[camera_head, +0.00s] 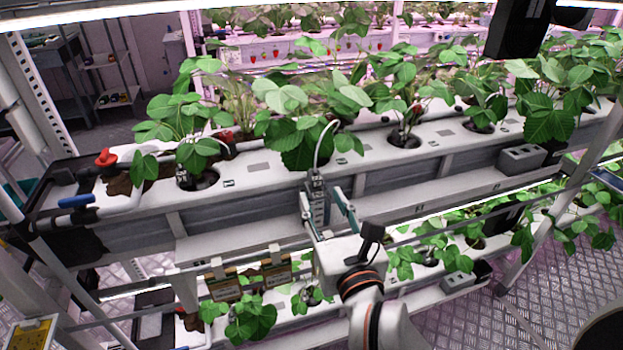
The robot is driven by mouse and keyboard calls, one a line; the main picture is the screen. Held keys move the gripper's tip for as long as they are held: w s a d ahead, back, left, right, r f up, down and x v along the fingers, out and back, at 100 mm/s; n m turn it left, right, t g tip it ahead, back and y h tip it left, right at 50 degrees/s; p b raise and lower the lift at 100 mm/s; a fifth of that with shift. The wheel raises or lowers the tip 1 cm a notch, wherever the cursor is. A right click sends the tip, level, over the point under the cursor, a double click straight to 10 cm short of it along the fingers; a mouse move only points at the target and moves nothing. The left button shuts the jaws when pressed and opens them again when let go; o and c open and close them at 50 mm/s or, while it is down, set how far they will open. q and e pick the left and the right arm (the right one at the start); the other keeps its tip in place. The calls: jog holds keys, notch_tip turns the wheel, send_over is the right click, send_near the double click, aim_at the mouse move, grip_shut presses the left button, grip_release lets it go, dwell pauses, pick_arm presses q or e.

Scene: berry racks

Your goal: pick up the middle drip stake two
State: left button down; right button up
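A grey drip stake (317,193) stands upright in front of the upper white trough. A thin white tube (319,145) curves up from its top toward the strawberry leaves. My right gripper (326,192) reaches up from the bottom centre with its two teal-edged fingers around the stake. The fingers look apart, with a gap on the right side of the stake; contact on the left side is unclear. The stake's lower end is hidden by the gripper. My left gripper is not in view.
Strawberry plants (190,125) grow from holes in the upper trough (358,155). Red (106,157) and blue (76,201) valve handles are at the left end. A lower planted row and slim rails lie below.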

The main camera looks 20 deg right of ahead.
aim_at(318, 184)
jog(key=w, duration=0.4)
jog(key=w+p, duration=0.1)
jog(key=w, duration=0.2)
jog(key=shift+d+r, duration=0.1)
jog(key=shift+d, duration=0.2)
jog(key=c, duration=1)
jog(key=shift+r, duration=0.15)
